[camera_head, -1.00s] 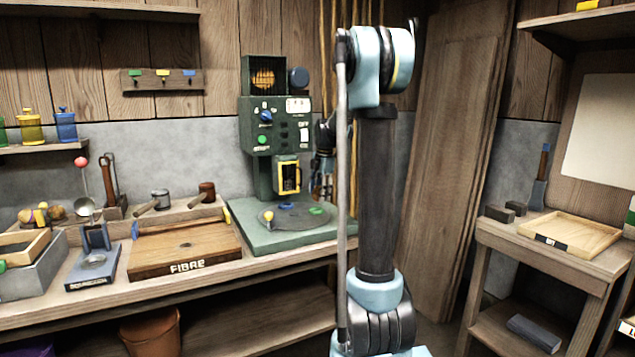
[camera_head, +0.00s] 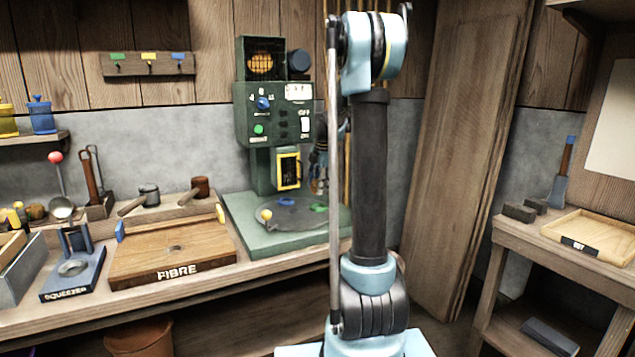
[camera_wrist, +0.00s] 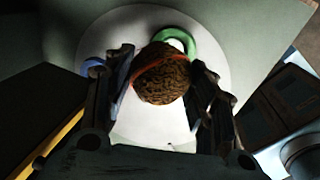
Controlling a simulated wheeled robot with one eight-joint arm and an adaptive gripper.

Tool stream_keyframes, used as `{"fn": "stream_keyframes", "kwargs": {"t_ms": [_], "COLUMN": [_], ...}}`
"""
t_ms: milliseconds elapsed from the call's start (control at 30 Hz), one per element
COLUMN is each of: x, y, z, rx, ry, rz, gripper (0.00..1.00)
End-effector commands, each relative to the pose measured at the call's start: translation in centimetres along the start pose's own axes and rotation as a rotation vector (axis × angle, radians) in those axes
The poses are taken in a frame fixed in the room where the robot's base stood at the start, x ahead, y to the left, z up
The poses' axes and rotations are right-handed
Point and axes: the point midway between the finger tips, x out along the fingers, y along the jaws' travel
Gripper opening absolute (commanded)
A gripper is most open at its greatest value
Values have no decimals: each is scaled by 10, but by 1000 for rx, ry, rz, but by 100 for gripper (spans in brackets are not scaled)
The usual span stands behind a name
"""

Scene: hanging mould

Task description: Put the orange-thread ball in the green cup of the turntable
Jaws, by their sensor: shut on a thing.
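In the wrist view a brown fibre ball (camera_wrist: 162,82) with an orange thread around it sits between the two fingers of my gripper (camera_wrist: 163,62), which is shut on it. The ball is over the pale round turntable (camera_wrist: 110,35) and partly covers the green cup (camera_wrist: 187,38), whose ring shows behind its upper right side. In the head view the turntable (camera_head: 285,222) carries the green cup (camera_head: 318,208) at its right, a blue cup (camera_head: 285,201) at the back and a yellow piece (camera_head: 265,215) at the left.
The green machine (camera_head: 272,120) with a yellow-framed window (camera_head: 288,171) stands over the turntable's back. The wooden FIBRE board (camera_head: 150,255) and the blue squeezer (camera_head: 72,268) are to the left. A side table with a wooden tray (camera_head: 590,235) is at the right.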

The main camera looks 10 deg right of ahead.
Motion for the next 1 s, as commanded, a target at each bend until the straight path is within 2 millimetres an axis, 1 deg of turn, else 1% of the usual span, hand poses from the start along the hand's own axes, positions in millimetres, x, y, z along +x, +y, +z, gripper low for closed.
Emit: {"fn": "stream_keyframes", "kwargs": {"t_ms": [33, 300, 500, 700, 1000], "x": [6, 31, 46, 55, 56], "y": [-1, -6, -9, -11, -11], "z": [0, 0, 0, 0, 0], "rx": [0, 0, 0, 0, -1], "ry": [0, 0, 0, 0, 0], "rz": [0, 0, 0, 0, 0], "gripper": [25, 25, 25, 25, 25]}}
